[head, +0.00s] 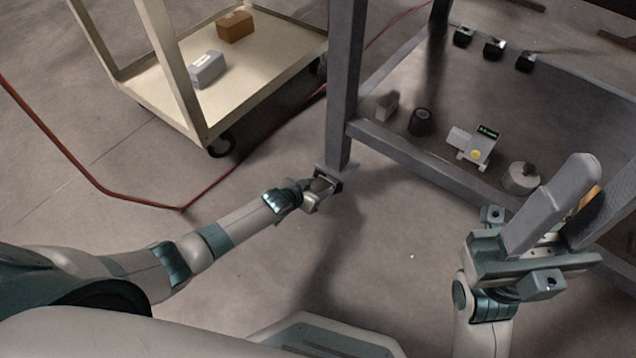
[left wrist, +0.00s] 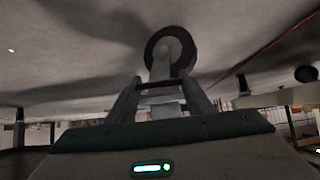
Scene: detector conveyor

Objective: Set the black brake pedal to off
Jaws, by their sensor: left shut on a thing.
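My left arm reaches across the floor to the foot of a grey frame leg (head: 345,90). My left gripper (head: 320,188) is shut there, low at a caster with dark parts. In the left wrist view a dark wheel with a pale hub (left wrist: 170,52) stands just past the two fingers. My left gripper (left wrist: 160,92) has a small piece between its fingers, at the place of the brake pedal. The pedal is mostly hidden, and I cannot tell its on or off position. My right gripper (head: 603,178) is open and empty near the shelf's front edge.
The frame's low shelf (head: 400,150) carries a black cylinder (head: 420,122), a white device with a green label (head: 480,148) and a round grey weight (head: 521,178). A cream cart (head: 270,75) stands behind left. A red cable (head: 60,160) lies on the floor.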

